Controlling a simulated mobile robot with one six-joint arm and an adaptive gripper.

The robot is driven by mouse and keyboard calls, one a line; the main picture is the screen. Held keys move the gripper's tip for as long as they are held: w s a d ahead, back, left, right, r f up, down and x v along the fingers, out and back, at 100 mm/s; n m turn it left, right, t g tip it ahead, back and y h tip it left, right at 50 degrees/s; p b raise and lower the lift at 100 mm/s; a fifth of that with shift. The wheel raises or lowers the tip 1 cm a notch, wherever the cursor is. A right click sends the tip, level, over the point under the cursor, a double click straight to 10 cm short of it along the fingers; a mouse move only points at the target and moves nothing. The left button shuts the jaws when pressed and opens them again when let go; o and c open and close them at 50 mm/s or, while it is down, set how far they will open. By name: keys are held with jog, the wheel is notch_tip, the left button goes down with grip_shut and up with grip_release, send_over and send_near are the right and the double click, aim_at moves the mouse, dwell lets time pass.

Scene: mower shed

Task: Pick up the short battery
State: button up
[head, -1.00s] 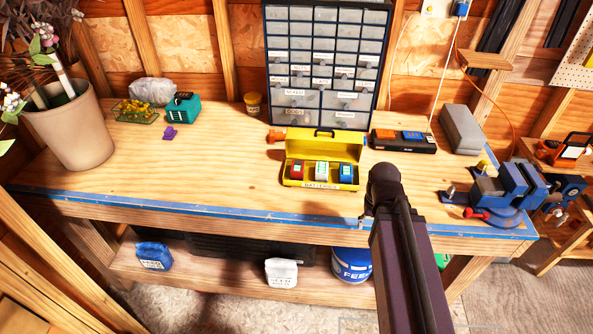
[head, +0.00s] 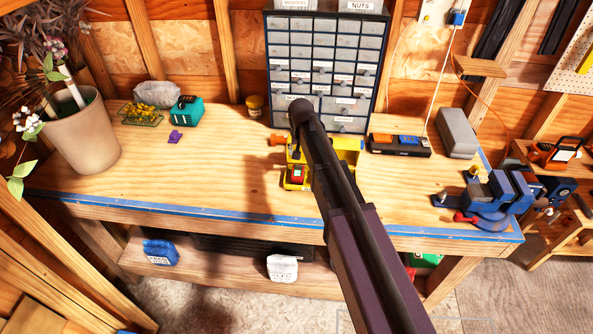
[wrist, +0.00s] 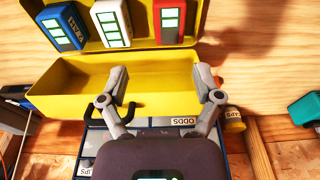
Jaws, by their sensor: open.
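A yellow box (head: 352,146) stands open on the workbench, partly hidden behind my arm. The wrist view shows three batteries in a row in the box (wrist: 75,90): a blue one (wrist: 62,26), a white one (wrist: 112,24) and a red one (wrist: 170,22). The white and red ones are cut off by the top edge, so I cannot tell which is shortest. In the head view only the red battery (head: 298,175) shows clearly. My gripper (wrist: 160,78) is open and empty, with its fingers spread over the yellow box, apart from the batteries.
A drawer cabinet (head: 320,70) stands behind the box. A black case with orange and blue parts (head: 400,146) and a grey block (head: 457,133) lie to the right, near a blue vise (head: 495,195). A teal object (head: 186,111) and plant pot (head: 75,140) are left.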

aim_at(298, 170)
jog(key=shift+w+a+r, duration=0.15)
jog(key=shift+w+a, duration=0.15)
jog(key=shift+a, duration=0.25)
jog(key=f+b, duration=0.3)
jog(key=w+f+b, duration=0.1)
jog(key=f+b, duration=0.4)
jog(key=shift+w+f+b, duration=0.15)
jog(key=shift+f+b, duration=0.15)
jog(key=shift+f, duration=0.1)
dwell(0.6)
jog(key=shift+w+a+f+b, duration=0.1)
jog(key=shift+w+f+b, duration=0.05)
jog(key=shift+f+b, duration=1.15)
jog(key=shift+w+f+b, duration=0.15)
jog(key=shift+f+b, duration=1)
jog(key=shift+b, duration=0.1)
jog(key=c, duration=1)
jog(key=shift+c, duration=0.2)
